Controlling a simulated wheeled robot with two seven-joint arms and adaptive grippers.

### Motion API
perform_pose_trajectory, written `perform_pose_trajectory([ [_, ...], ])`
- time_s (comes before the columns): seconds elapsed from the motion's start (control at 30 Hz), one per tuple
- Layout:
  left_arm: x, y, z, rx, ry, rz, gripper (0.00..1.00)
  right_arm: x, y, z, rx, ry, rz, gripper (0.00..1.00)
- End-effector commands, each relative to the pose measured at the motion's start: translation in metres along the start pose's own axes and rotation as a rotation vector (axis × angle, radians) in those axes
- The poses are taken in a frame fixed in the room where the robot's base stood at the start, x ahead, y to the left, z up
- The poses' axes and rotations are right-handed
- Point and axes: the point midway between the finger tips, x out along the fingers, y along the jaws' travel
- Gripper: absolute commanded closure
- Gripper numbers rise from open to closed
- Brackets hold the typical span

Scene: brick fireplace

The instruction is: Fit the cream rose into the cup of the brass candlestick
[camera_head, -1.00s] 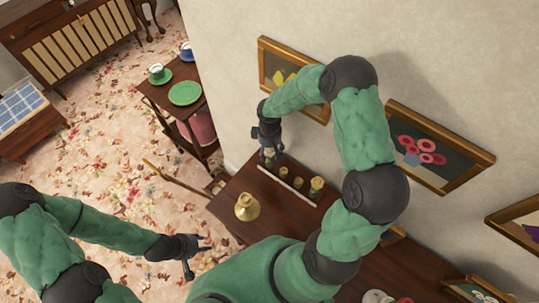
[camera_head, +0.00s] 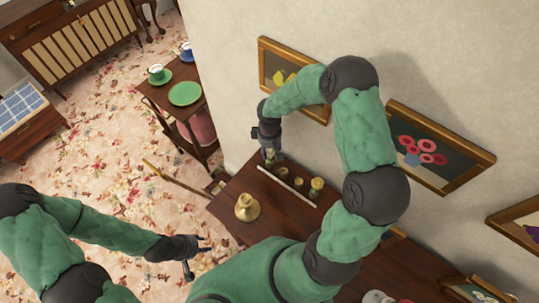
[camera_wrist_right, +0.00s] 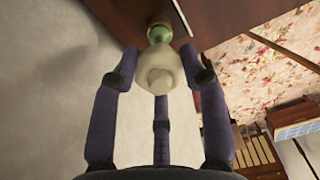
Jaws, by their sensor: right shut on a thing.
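The brass candlestick (camera_head: 247,208) stands upright on the brown wooden top near its left end. My right gripper (camera_head: 271,156) is over the far end of a narrow pale rack on the same top. In the right wrist view, its fingers (camera_wrist_right: 159,76) are shut around the cream rose (camera_wrist_right: 156,66), which has a green part (camera_wrist_right: 159,36) beyond it. Whether the rose's lower end still sits in the rack is hard to tell. My left gripper (camera_head: 197,257) is out over the floor at lower left, fingers apart and empty.
Framed pictures (camera_head: 438,146) hang above the wooden top (camera_head: 285,219). A side table with a green plate (camera_head: 185,93) stands at left. The top between rack and candlestick is clear.

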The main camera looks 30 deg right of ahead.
Motion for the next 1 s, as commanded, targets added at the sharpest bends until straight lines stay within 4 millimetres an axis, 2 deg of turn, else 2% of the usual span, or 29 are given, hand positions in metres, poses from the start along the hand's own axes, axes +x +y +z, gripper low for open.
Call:
perform_pose_trajectory([
  [1.0,-0.01,0.004,0.0,0.0,0.0,0.0,0.6,-0.018,0.0,0.0,0.0,0.0,0.0,0.8],
])
